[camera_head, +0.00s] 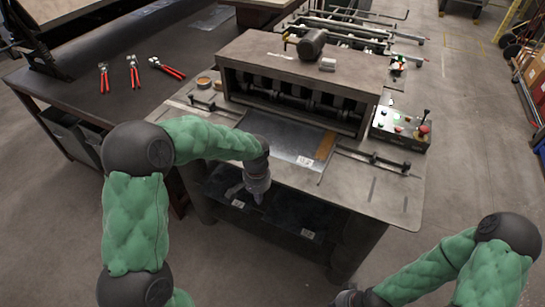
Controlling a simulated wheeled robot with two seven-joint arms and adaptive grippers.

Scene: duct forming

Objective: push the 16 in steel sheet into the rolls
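The steel sheet (275,137) lies flat on the bed of the roll-forming machine, in front of the dark opening with the rolls (290,97). Its surface is grey and shiny, with a brown patch at its right end. Whether its far edge touches the rolls is hidden in shadow. My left gripper (246,192) points down at the near edge of the bed, on the near side of the sheet. Its fingers look spread apart, with nothing between them. My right gripper (347,298) is at the bottom edge, partly cut off, well away from the sheet.
Guide bars (375,160) flank the sheet on the bed. A control box (401,128) with buttons stands at the machine's right. A motor (311,43) sits on top. Red-handled snips (133,72) lie on the dark bench at left.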

